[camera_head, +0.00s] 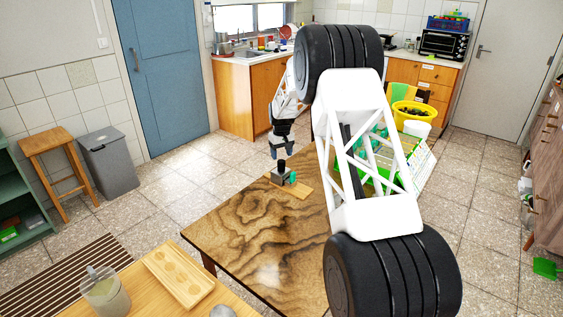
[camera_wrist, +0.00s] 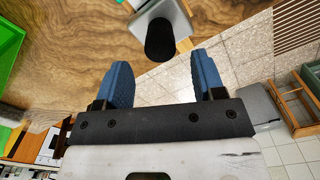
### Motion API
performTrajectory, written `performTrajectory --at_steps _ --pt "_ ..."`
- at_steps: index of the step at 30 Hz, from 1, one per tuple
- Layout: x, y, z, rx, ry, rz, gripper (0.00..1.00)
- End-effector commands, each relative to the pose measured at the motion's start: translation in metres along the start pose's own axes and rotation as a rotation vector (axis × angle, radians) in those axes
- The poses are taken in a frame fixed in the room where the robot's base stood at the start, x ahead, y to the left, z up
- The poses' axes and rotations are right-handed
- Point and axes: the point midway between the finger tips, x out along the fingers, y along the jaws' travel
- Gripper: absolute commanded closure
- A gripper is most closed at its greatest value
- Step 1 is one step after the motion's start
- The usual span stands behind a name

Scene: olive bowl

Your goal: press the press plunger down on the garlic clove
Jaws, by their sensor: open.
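The press (camera_head: 281,173) stands upright at the table's far corner. In the wrist view its grey body (camera_wrist: 178,16) carries the black plunger (camera_wrist: 160,40), which points towards the camera. My gripper (camera_head: 283,154) hangs just above the press, fingers down. In the wrist view my gripper's two blue fingers (camera_wrist: 161,62) are apart, with the plunger's top near the gap between their tips. Nothing is held between them. The garlic clove cannot be made out; a small teal thing (camera_head: 293,177) sits right beside the press.
A wooden board (camera_head: 298,190) lies by the press on the brown table (camera_head: 262,232). The table's near part is bare. A green crate with a white rack (camera_head: 418,165) stands to the right. A wooden tray (camera_head: 178,273) and a jar (camera_head: 103,291) are at front left.

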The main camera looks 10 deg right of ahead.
Motion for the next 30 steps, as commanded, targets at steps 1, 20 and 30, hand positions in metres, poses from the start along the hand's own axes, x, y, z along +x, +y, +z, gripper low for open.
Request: performTrajectory --at_steps 1,20,30 --pt "0.007 0.0 0.0 0.0 -0.001 0.0 0.37" --pt "0.04 0.0 0.0 0.0 0.0 0.0 0.37" --pt "0.04 0.0 0.0 0.0 0.0 0.0 0.76"
